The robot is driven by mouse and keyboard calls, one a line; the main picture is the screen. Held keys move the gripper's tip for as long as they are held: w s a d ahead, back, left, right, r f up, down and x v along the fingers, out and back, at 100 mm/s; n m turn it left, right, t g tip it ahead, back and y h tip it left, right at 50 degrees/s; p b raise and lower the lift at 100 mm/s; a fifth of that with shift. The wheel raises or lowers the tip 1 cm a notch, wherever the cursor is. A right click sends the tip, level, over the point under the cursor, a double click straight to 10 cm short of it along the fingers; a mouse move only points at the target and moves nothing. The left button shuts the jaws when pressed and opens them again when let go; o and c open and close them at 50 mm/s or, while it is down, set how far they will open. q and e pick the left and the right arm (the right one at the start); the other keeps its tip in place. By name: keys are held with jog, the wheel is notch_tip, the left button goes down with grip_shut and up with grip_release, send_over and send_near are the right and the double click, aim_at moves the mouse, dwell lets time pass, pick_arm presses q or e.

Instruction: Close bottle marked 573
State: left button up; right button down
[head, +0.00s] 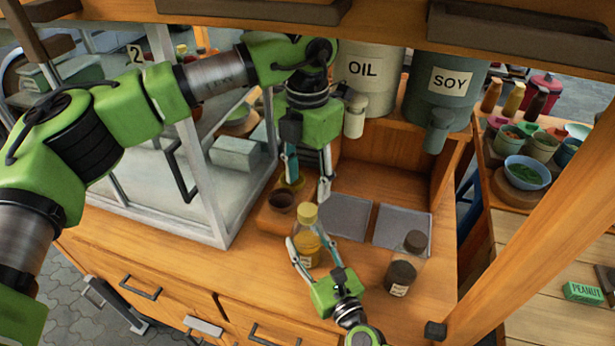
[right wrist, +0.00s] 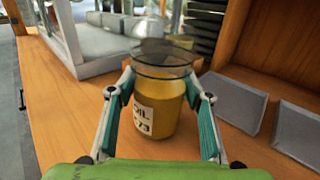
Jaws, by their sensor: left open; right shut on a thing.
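A clear bottle of amber liquid (head: 307,251) stands upright on the wooden counter. In the right wrist view, the bottle (right wrist: 155,110) has a white label with "73" readable and the rest partly hidden. My right gripper (head: 318,250) is shut on this bottle, one finger at each side. My left gripper (head: 309,184) is open above the counter, behind the bottle. Below its fingers, a small dark round piece (head: 281,202) sits on a wooden block; I cannot tell if it is a cap.
A second bottle with dark contents (head: 401,276) and a dark cap stands to the right. Two grey trays (head: 345,216) lie behind. OIL (head: 365,85) and SOY (head: 445,95) dispensers hang above. A glass-sided cabinet (head: 225,215) is at left.

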aim_at(307, 209)
pick_arm(q)
jog(key=shift+f, duration=4)
jog(key=shift+c, duration=0.3)
jog(key=c, duration=1.1)
jog(key=o, duration=1.3)
